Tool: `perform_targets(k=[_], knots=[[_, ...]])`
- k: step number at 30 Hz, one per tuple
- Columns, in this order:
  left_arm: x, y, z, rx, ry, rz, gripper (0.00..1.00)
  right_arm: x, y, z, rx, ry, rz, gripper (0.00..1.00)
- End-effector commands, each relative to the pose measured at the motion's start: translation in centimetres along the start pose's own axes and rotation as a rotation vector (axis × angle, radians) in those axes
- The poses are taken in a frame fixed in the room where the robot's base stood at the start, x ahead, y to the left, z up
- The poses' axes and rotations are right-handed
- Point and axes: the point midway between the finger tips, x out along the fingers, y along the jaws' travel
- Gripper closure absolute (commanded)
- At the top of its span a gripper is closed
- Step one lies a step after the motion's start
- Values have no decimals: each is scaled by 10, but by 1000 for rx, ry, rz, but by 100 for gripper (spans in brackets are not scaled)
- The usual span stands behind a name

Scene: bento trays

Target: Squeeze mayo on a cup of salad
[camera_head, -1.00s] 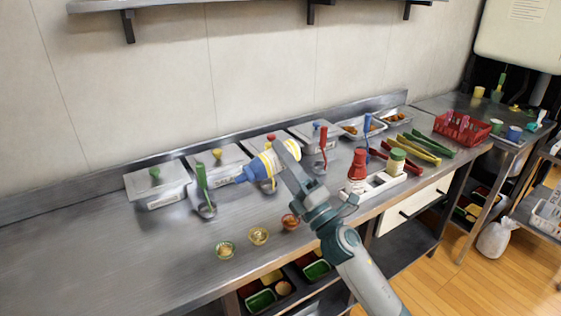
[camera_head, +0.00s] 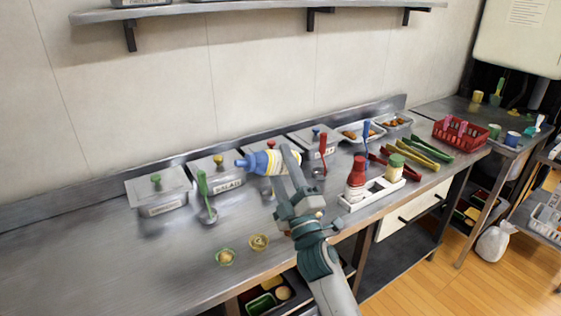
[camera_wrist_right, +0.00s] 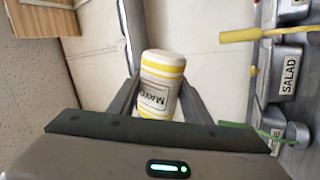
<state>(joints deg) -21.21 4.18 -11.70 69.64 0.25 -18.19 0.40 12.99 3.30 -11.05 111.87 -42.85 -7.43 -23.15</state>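The mayo bottle (camera_head: 272,162) is white with yellow bands and a blue cap. It lies nearly level in the air above the counter, cap to the left. My right gripper (camera_head: 289,153) is shut on it; the right wrist view shows the fingers (camera_wrist_right: 160,100) on both sides of the labelled bottle (camera_wrist_right: 160,82). I cannot tell which holds salad. My left gripper is not in view.
Lidded steel containers (camera_head: 163,205) line the back of the counter (camera_head: 110,265), with ladles before them. The left counter is clear.

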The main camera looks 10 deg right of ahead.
Motion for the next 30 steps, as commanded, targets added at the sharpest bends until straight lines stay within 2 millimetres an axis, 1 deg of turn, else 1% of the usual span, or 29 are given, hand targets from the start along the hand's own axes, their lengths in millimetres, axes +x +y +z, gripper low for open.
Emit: perform_targets(k=[1, 9, 12, 16, 24, 28, 30], knots=[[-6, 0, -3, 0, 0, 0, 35, 2, 4, -3, 48, -26, 2, 60], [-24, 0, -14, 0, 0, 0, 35, 5, 9, -4, 281, -164, 2, 60], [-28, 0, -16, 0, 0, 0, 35, 5, 9, -4, 341, -200, 1, 60], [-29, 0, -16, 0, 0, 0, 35, 4, 7, -3, 369, -217, 0, 60], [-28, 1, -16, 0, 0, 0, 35, 4, 7, -3, 368, -216, 1, 60], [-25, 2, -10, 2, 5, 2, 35, 4, 7, -3, 367, -215, 1, 60], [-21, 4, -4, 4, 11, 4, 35, 4, 7, -3, 367, -215, 1, 60]])
